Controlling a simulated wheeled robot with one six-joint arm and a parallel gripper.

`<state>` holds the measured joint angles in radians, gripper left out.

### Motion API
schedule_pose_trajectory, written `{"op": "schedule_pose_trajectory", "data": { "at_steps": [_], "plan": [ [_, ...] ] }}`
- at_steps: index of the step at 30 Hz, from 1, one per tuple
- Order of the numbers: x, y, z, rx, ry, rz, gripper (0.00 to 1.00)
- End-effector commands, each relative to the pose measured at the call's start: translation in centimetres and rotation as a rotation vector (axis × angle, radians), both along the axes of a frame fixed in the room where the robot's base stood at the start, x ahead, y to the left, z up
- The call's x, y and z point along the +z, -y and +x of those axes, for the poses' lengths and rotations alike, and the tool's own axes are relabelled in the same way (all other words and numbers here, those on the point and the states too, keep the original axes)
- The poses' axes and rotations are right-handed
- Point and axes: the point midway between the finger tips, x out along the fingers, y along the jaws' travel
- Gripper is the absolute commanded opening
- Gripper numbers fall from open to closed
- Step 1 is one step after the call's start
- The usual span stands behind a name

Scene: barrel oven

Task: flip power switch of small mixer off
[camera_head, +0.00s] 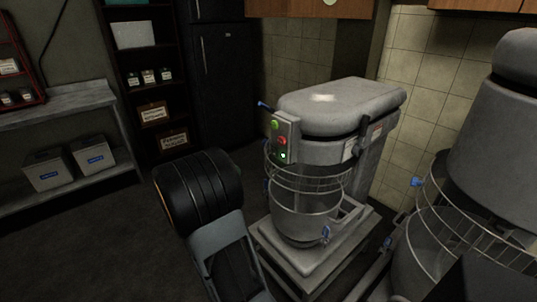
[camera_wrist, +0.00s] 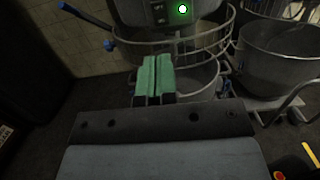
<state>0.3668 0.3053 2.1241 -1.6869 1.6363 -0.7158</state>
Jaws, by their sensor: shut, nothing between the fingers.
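The small mixer (camera_head: 335,110) is a grey machine with a wire guard (camera_head: 310,178) and a steel bowl (camera_head: 300,218). Its control panel (camera_head: 287,124) has a green button (camera_head: 275,124), a red button (camera_head: 282,140) and a lit green switch (camera_head: 283,155) below them. In the wrist view, the lit green switch (camera_wrist: 183,9) is at the top edge, and part of the panel is cut off. My gripper (camera_wrist: 153,62) has green fingers shut together with nothing between them, below the switch and apart from it in the picture. My gripper is not distinguishable in the head view.
A larger mixer (camera_head: 500,120) stands at the right, close to the small one. A blue-tipped lever (camera_head: 264,105) sticks out left of the panel. Shelves (camera_head: 150,90) and a side table (camera_head: 75,100) stand at the left. The floor (camera_head: 70,245) at lower left is clear.

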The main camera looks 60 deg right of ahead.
Motion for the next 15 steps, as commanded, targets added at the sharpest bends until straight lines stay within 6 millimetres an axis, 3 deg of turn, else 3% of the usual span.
{"op": "schedule_pose_trajectory", "data": {
  "at_steps": [8, 15],
  "plan": [
    [0.1, 0.6, -0.3, -0.002, 0.003, 0.001, 0.00],
    [0.6, 4.1, -1.5, -0.005, 0.004, 0.002, 0.00]
  ]
}}
